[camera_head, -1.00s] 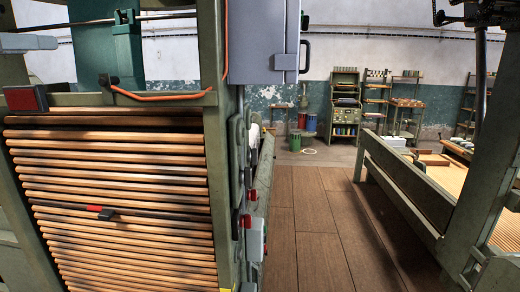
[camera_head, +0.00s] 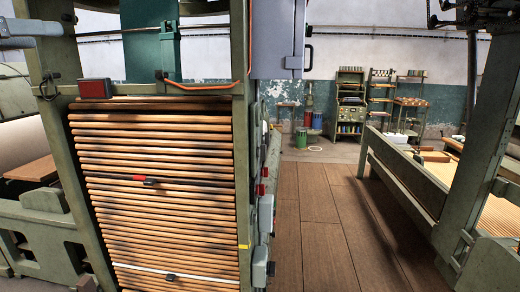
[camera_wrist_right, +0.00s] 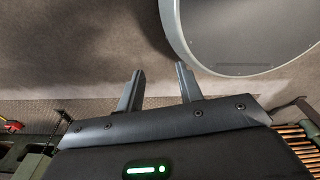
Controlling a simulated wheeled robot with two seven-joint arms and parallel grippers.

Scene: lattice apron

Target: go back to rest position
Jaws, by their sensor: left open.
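In the head view, my left gripper (camera_head: 48,36) is at the top left edge. Its two grey fingers are apart with nothing seen between them, in front of the green machine frame as pictured. Most of that arm is out of view. My right gripper (camera_wrist_right: 160,69) shows in the right wrist view. Its two grey fingers stand apart, with a clear gap and nothing held. Beyond them are a brown-grey surface and a large round grey rim (camera_wrist_right: 235,70).
A green frame with a stack of wooden slats (camera_head: 165,190) stands close at left. A grey cabinet (camera_head: 277,40) is above its right side. A long green loom-like frame (camera_head: 405,180) stands at right. The wooden floor (camera_head: 310,225) between them is clear. Shelves (camera_head: 382,100) stand by the back wall.

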